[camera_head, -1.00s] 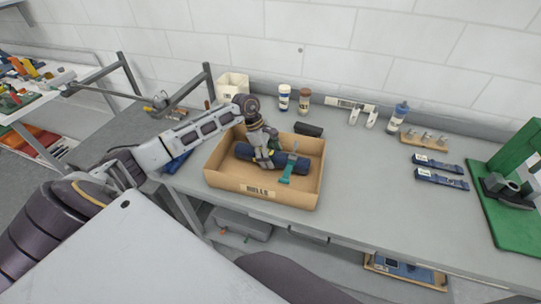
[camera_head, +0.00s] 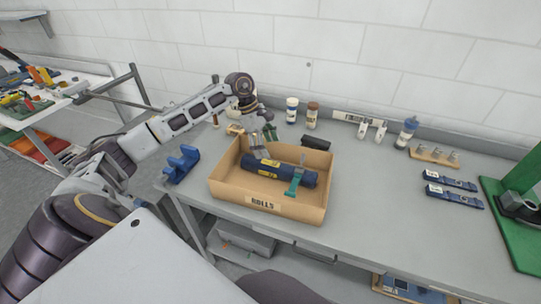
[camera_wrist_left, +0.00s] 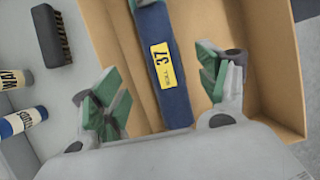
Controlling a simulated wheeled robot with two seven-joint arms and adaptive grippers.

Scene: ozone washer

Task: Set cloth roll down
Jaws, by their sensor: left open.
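The dark blue cloth roll (camera_head: 312,178) lies in the open cardboard box (camera_head: 318,206), which has a label reading "ROLLS". In the left wrist view the roll (camera_wrist_left: 176,100) shows a yellow label with "37". My left gripper (camera_head: 264,138) is over the back left part of the box. In the left wrist view its green-padded fingers (camera_wrist_left: 162,65) are spread apart, one on each side of the roll, with gaps between. My right gripper is not in view.
Behind the box stand two capped bottles (camera_head: 312,115) and a dark brush (camera_head: 316,143). A blue holder (camera_head: 181,163) is left of the box. Blue strips (camera_head: 452,195) and a green stand (camera_head: 515,230) are at right.

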